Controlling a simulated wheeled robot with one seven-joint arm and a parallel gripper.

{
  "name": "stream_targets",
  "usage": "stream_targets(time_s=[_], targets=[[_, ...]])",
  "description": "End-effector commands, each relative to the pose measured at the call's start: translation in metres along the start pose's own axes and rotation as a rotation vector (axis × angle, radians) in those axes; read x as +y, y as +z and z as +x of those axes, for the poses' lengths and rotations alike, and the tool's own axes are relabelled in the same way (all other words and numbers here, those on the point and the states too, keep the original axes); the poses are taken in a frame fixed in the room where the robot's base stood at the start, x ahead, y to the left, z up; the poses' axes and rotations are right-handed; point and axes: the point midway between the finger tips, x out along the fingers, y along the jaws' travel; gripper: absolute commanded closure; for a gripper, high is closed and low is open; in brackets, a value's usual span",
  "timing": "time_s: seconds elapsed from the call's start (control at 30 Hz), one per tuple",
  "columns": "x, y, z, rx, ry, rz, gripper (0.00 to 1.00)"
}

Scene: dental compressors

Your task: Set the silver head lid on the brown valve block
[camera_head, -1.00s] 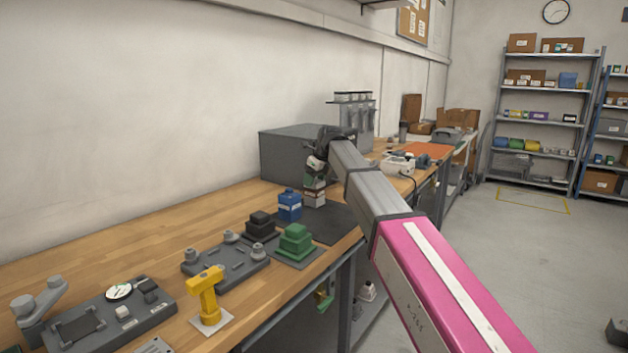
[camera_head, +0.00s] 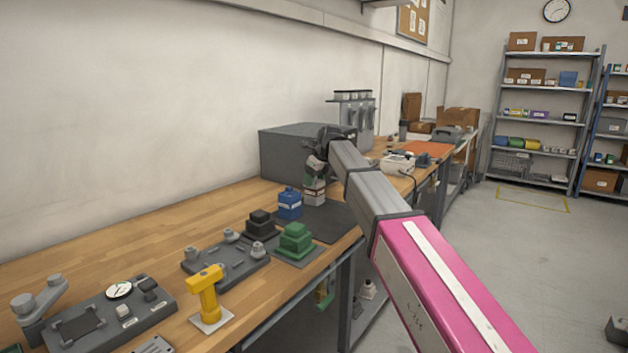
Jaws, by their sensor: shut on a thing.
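My gripper (camera_head: 315,179) is small and far off in the head view, at the end of my arm, pointing down over the dark mat (camera_head: 335,218). It is shut on a pale silver-grey piece, which looks like the silver head lid (camera_head: 314,186). A light blocky shape (camera_head: 314,198) shows directly below, at the mat's back edge. I cannot tell whether it is part of the lid or a separate block, or whether they touch. I cannot make out a clearly brown valve block.
A blue block (camera_head: 289,205) stands just left of my gripper. A black stepped block (camera_head: 260,224) and a green one (camera_head: 296,239) are nearer. A large grey box (camera_head: 288,152) stands behind. Grey fixture plates and a yellow tool (camera_head: 207,291) occupy the bench's near end.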

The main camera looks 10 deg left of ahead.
Motion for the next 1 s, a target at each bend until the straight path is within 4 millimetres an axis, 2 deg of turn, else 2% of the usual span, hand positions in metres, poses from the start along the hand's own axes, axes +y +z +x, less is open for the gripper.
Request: stream_targets(time_s=[0.47, 0.5, 0.57, 0.6, 0.77, 0.8, 0.83, 1.0], targets=[[-0.0001, -0.0003, 0.0008, 0.000, 0.000, 0.000, 0.66], [-0.0001, -0.0003, 0.0008, 0.000, 0.000, 0.000, 0.32], [-0.0001, -0.0003, 0.0008, 0.000, 0.000, 0.000, 0.13], [-0.0001, -0.0002, 0.0008, 0.000, 0.000, 0.000, 0.09], [0.0000, -0.0003, 0.0009, 0.000, 0.000, 0.000, 0.09], [0.0000, -0.0004, 0.0010, 0.000, 0.000, 0.000, 0.02], [0.0000, -0.0004, 0.0010, 0.000, 0.000, 0.000, 0.00], [-0.0001, -0.0004, 0.0010, 0.000, 0.000, 0.000, 0.00]])
